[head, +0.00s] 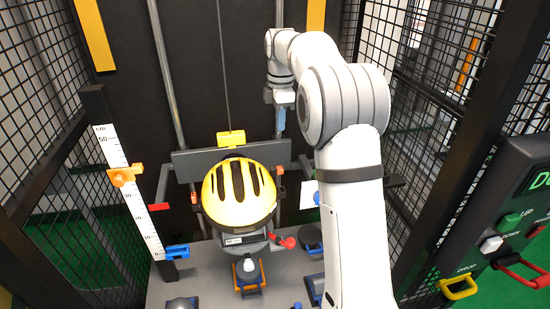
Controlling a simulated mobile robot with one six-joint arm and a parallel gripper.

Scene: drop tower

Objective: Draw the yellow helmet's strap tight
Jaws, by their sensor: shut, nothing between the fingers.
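The yellow helmet (239,193) with dark vent slots sits upright on a grey headform in the middle of the drop tower. Below its right edge is a red piece (284,241); I cannot tell whether it is part of the strap. No strap is clearly visible on the helmet. My gripper (280,120) is shut and empty. It hangs in front of the dark back panel, above and to the right of the helmet, apart from it.
A cm scale (128,190) with an orange slider (124,176) stands at the left. A yellow block (231,139) is above the helmet. A control panel (515,225) with buttons is at the right. Mesh walls (465,75) close both sides.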

